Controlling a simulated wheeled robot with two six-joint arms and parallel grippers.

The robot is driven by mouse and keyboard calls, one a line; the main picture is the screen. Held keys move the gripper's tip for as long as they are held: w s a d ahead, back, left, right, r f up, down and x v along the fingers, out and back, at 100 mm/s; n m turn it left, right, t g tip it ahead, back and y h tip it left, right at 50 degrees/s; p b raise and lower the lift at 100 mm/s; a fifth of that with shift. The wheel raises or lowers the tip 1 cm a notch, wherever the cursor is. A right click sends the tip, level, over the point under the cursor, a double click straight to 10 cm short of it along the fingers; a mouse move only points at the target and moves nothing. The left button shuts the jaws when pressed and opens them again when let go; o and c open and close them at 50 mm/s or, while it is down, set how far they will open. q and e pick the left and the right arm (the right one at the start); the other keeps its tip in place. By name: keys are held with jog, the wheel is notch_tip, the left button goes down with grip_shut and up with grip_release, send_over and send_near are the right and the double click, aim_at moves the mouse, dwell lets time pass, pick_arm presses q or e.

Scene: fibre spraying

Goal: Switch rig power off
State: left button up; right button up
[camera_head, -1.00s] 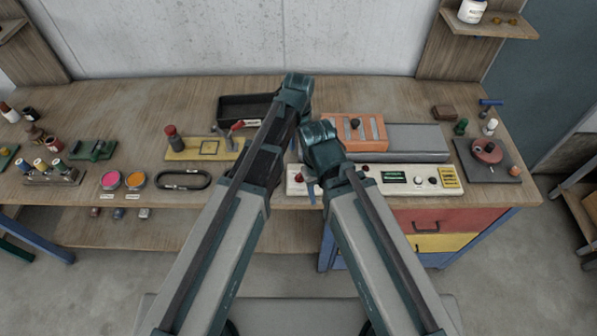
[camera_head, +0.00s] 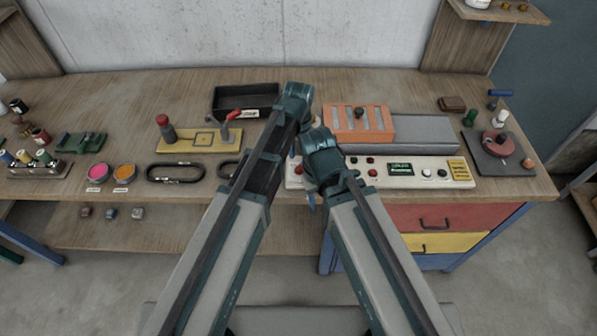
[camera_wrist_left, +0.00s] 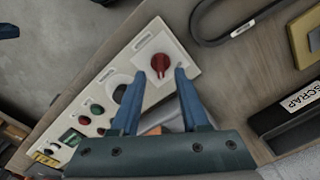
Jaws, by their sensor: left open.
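The white rig panel (camera_head: 375,182) lies along the front of the bench, with buttons, a small dark display (camera_head: 401,169) and a yellow label. Contact cannot be told. In the head view my arms hide much of this end. Only part of my right gripper (camera_head: 311,198) shows there, its fingers mostly hidden.
An orange box (camera_head: 358,123) and a grey block stand behind the panel. A black tray (camera_head: 246,100) and a yellow plate (camera_head: 200,141) with a red-topped post lie to the left. Black rings (camera_head: 175,173) and paint pots lie near the front edge.

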aim_at(298, 167)
pick_arm(q)
notch_tip(298, 167, down, 5)
jog(key=b, duration=0.4)
grip_shut()
